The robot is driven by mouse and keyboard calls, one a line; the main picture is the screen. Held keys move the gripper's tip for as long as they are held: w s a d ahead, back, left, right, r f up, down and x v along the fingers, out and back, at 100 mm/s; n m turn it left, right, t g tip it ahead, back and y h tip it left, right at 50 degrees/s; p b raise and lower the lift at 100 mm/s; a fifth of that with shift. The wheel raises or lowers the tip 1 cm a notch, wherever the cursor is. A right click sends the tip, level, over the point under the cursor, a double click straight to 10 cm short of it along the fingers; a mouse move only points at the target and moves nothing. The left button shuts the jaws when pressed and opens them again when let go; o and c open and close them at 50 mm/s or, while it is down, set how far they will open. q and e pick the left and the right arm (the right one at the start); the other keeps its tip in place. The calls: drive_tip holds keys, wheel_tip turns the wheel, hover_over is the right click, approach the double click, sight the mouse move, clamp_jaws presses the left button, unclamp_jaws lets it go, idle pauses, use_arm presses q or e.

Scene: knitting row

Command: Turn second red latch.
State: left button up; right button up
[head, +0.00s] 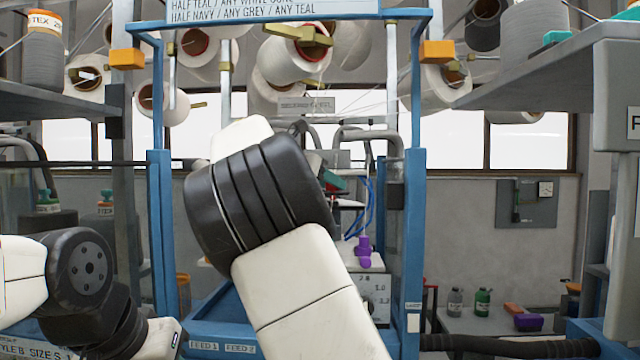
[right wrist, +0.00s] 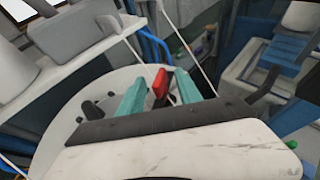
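A red latch (right wrist: 160,84) stands on a pale round machine plate (right wrist: 66,118) in the right wrist view. My right gripper (right wrist: 156,86) is open. Its teal fingers are on either side of the latch, with a visible gap on both sides. I cannot tell from these views which latch in the row this is. My left arm is at the lower left of the head view, but its fingers are out of frame.
A blue machine frame (head: 414,215) surrounds the work area. Thin yarns (right wrist: 187,52) run close to the fingers. Black knobs (right wrist: 86,107) sit on the plate. A purple part (head: 363,250) is on the machine. Yarn cones (head: 292,60) hang above; a shelf (head: 545,72) juts in at right.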

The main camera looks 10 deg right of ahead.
clamp_jaws()
idle(1.1)
drive_tip(key=shift+o, duration=1.2)
unclamp_jaws()
drive_tip(key=v, duration=0.7)
drive_tip(key=shift+s+a, duration=0.25)
drive_tip(key=shift+a, duration=0.05)
drive_tip(key=shift+r, duration=0.1)
